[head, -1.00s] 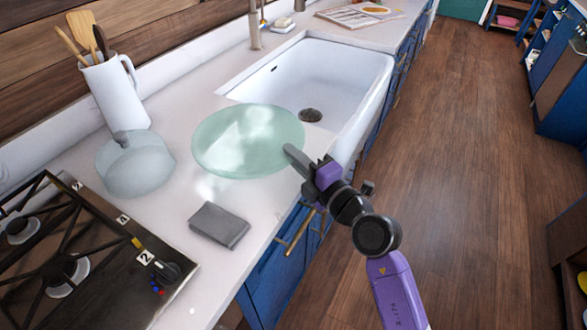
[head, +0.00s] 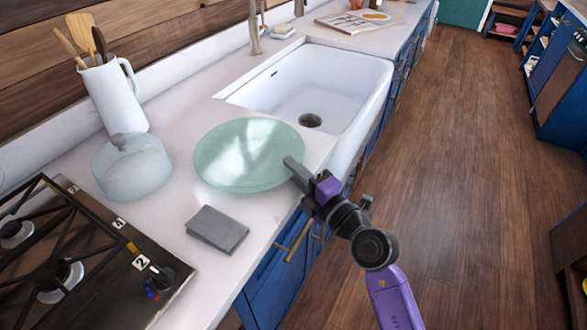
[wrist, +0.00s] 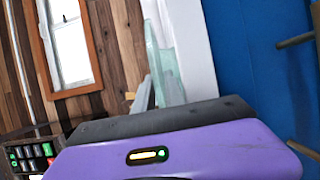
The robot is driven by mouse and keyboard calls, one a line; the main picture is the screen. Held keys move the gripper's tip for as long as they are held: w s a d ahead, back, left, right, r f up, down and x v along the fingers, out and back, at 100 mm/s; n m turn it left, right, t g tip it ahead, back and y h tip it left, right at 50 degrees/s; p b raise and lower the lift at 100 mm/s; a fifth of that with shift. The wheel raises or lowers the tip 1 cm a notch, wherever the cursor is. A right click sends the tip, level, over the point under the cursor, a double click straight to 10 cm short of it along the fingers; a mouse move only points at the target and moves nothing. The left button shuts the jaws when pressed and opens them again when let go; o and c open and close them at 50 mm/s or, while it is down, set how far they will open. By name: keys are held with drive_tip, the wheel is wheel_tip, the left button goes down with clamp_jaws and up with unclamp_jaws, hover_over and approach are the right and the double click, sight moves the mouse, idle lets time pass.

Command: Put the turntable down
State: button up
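The turntable (head: 249,155) is a round, pale green glass disc, lying level over the counter between the sink and the stove. It sits very low; I cannot tell for certain whether its underside touches the counter. My gripper (head: 293,169) is at its right front rim, one grey finger showing over the edge; the other finger is hidden. It appears shut on the rim. In the wrist view the turntable (wrist: 166,70) shows edge-on beside the grey finger (wrist: 144,96).
A grey folded cloth (head: 217,229) lies in front of the turntable. A glass dome (head: 132,167) stands left of it, near a white utensil jug (head: 113,94). The sink (head: 315,90) is just behind, the stove (head: 80,265) at front left.

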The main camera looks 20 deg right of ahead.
drive_tip(key=shift+r, duration=0.1)
drive_tip(key=v, duration=1.2)
drive_tip(key=s+a+m+t, duration=0.1)
drive_tip(key=s+a+m, duration=0.25)
drive_tip(key=s, duration=0.35)
drive_tip(key=s+a+m, duration=0.2)
drive_tip(key=s+m, duration=0.2)
drive_tip(key=s, duration=0.3)
drive_tip(key=s+f+m+g+h, duration=0.1)
drive_tip(key=s+m+g+h, duration=0.1)
drive_tip(key=s+m, duration=0.4)
drive_tip(key=s+d+f+m+g+h, duration=0.1)
drive_tip(key=s+f+m, duration=0.1)
drive_tip(key=s+m, duration=0.5)
drive_tip(key=s, duration=0.3)
drive_tip(key=shift+d+g+h, duration=0.3)
drive_tip(key=shift+g+h, duration=0.1)
